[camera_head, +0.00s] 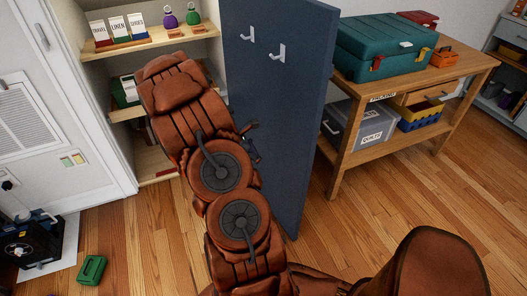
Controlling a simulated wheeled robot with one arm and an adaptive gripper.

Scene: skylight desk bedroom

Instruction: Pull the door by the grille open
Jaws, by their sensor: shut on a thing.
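The dark blue-grey door (290,110) stands swung well out from the shelved cupboard, its face with two pale hooks turned toward me. The white grille (24,118) is on the wall panel at the far left. My brown arm reaches up across the middle and covers the door's left part and some of the cupboard. Only a small dark part of my gripper (250,142) shows beside the arm, against the door. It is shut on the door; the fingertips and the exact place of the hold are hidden.
A wooden table (455,68) with a teal case (385,48) stands right of the door. A black machine (30,240) and a green box (91,270) are on the floor at left.

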